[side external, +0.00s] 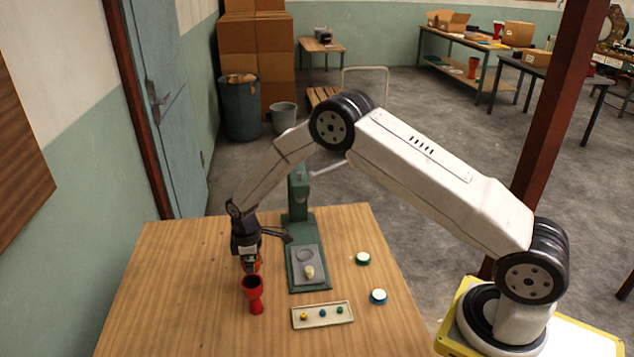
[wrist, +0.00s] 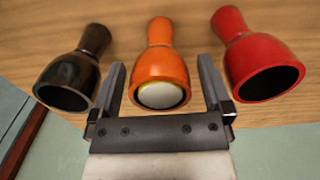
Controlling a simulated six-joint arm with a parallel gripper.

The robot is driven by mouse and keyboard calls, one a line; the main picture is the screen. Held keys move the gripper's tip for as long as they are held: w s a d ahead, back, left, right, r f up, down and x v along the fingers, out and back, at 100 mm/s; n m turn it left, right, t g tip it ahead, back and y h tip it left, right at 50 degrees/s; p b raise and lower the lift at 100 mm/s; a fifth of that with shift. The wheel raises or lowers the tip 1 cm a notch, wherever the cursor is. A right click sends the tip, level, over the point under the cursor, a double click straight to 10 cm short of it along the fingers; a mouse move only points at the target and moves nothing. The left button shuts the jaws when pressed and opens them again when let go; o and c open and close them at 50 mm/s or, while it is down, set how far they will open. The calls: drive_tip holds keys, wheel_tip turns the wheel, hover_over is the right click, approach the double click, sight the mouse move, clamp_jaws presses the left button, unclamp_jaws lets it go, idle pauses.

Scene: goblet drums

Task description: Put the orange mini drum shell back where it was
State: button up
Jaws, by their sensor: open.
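The orange mini drum shell (wrist: 160,65) stands in the middle of the wrist view, its wide mouth towards the camera and filled by a white disc with a yellow rim (wrist: 160,95). My gripper (wrist: 160,80) is open, with one finger on each side of the orange shell; I cannot tell whether they touch it. In the side view my gripper (side external: 249,263) points down behind the red shell, and only a sliver of orange (side external: 258,267) shows beside it.
A red shell (side external: 253,294) stands close in front; it is at the right in the wrist view, with a black shell (wrist: 75,70) at the left. A green press (side external: 300,215), a tray of small coloured pieces (side external: 323,325) and two white-topped discs (side external: 363,258) (side external: 378,296) stand rightward. The table's left is clear.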

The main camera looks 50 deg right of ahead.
wheel_tip(320, 180, up, 11)
drive_tip(key=shift+f, duration=0.1)
drive_tip(key=shift+r, duration=0.6)
idle(0.5)
drive_tip(key=s+d+r+m+t, duration=0.1)
drive_tip(key=s+m, duration=0.3)
drive_tip(key=s, duration=0.8)
drive_tip(key=s+d+r+m+t, duration=0.1)
drive_tip(key=s+r+m, duration=0.3)
drive_tip(key=s, duration=0.9)
drive_tip(key=shift+d+m+t, duration=0.3)
drive_tip(key=shift+m, duration=0.2)
